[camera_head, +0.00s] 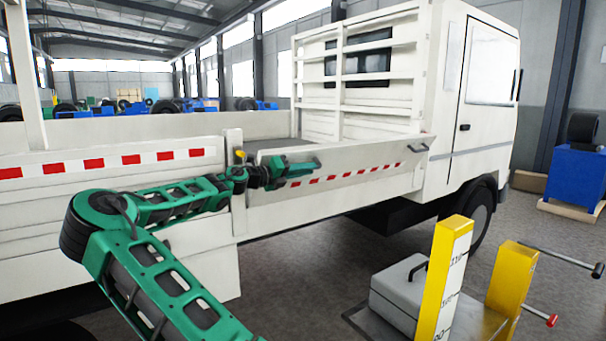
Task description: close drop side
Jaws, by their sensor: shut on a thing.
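The drop side (345,190) is a long white panel with a red and white stripe on the near side of the white truck (470,110). It leans outward, with a gap between its top edge and the bed. The exact part held is hidden by the fingers. A white post (235,145) with a yellow piece stands just left of the panel.
The rear side panel (110,158) stands upright at left. Grey floor (310,270) is clear below the panel.

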